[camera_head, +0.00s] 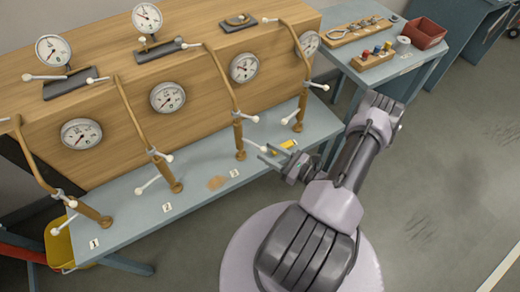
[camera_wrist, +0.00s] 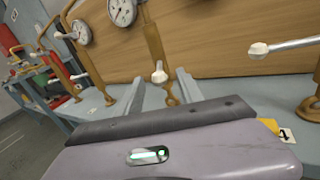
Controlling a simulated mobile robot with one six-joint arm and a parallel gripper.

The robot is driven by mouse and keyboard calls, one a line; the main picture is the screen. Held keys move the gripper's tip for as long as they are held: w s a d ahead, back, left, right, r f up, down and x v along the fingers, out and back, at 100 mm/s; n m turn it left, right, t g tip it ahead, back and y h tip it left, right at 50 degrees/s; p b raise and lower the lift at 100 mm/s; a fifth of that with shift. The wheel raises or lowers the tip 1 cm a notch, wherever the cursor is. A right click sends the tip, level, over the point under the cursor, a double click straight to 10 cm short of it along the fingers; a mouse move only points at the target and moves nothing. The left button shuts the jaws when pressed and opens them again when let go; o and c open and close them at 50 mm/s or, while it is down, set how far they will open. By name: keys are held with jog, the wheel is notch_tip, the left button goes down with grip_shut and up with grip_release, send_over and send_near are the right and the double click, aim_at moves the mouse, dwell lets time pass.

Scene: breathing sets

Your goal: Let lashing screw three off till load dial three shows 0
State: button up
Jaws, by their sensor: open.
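Lashing screw three (camera_head: 240,137) is a brown upright post behind tag 3 (camera_head: 234,173), with white-knobbed cross handles. Load dial three (camera_head: 244,68) is a round white gauge on the wooden front above it; its needle is too small to read. My gripper (camera_head: 267,153) is open, just right of the screw's handle and above the bench. In the wrist view the two grey fingers of my gripper (camera_wrist: 162,92) point at a brown post (camera_wrist: 155,45), apparently screw three, whose white knob shows between them. I cannot tell whether they touch it.
Similar screws stand along the blue-grey bench (camera_head: 130,220), left (camera_head: 165,174) and right (camera_head: 299,112). A yellow item (camera_head: 288,144) lies near tag 4, also in the wrist view (camera_wrist: 286,135). A side table holds a red bin (camera_head: 425,33). The floor at right is clear.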

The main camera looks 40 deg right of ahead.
aim_at(260, 148)
jog(key=shift+x, duration=1.9)
grip_shut()
